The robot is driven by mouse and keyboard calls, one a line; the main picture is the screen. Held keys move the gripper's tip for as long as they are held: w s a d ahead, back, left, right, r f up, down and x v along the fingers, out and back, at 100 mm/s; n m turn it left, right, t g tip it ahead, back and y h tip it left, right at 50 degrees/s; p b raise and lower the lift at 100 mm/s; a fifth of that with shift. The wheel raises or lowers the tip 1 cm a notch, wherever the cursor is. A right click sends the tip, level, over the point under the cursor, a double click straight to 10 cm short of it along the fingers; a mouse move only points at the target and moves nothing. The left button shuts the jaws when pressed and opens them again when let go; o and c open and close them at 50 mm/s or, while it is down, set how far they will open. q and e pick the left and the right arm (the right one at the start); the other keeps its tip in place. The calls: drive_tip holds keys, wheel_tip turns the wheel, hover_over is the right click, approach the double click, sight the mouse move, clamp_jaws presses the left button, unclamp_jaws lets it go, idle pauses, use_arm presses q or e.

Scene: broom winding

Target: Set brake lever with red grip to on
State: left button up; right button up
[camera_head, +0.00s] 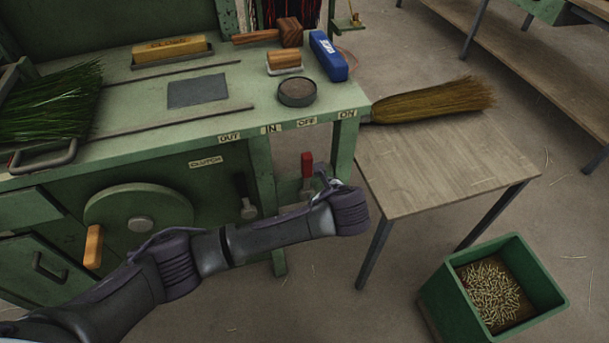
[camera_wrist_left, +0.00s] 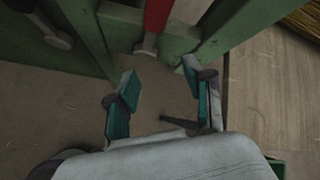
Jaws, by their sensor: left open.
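The brake lever with the red grip (camera_head: 307,165) stands roughly upright at the front of the green machine, below the OFF and ON labels (camera_head: 307,122). Its lower part is partly hidden by my arm in the head view. My left gripper (camera_head: 322,181) is close to the lever, its fingers partly hidden behind my wrist. In the left wrist view the red grip (camera_wrist_left: 155,16) is at the top centre, just beyond the open, empty fingers (camera_wrist_left: 160,90). Nothing is between the fingertips, and I see no clear contact with the lever. My right gripper is not in view.
A black-handled lever (camera_head: 245,190) by the CLUTCH label is left of the red one. A handwheel (camera_head: 138,212) with a wooden knob is farther left. A wooden table (camera_head: 440,165) holding a broom stands right, with a green bin (camera_head: 540,275) in front.

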sight(308, 163)
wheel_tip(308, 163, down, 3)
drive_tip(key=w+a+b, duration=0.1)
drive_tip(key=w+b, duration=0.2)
use_arm(q)
wheel_tip(308, 163, up, 7)
drive_tip(key=s+a+m+t+y, duration=0.1)
drive_tip(key=s+m+t+y, duration=0.1)
drive_tip(key=m+t, duration=0.3)
drive_tip(key=shift+m+g, duration=0.5)
drive_tip(key=shift+m, duration=0.1)
drive_tip(key=b+x, duration=0.1)
drive_tip(key=x, duration=0.5)
drive_tip(key=b+x, duration=0.1)
drive_tip(key=x, duration=0.5)
drive_tip(key=shift+w+f, duration=0.1)
drive_tip(key=shift+f, duration=0.2)
drive_tip(key=shift+w+a+f+b, duration=0.1)
drive_tip(key=shift+w+f+b, duration=0.15)
drive_tip(key=shift+w, duration=0.3)
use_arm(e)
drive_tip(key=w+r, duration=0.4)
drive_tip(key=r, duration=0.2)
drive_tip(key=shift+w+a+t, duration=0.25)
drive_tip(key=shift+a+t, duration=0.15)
use_arm(q)
clamp_jaws()
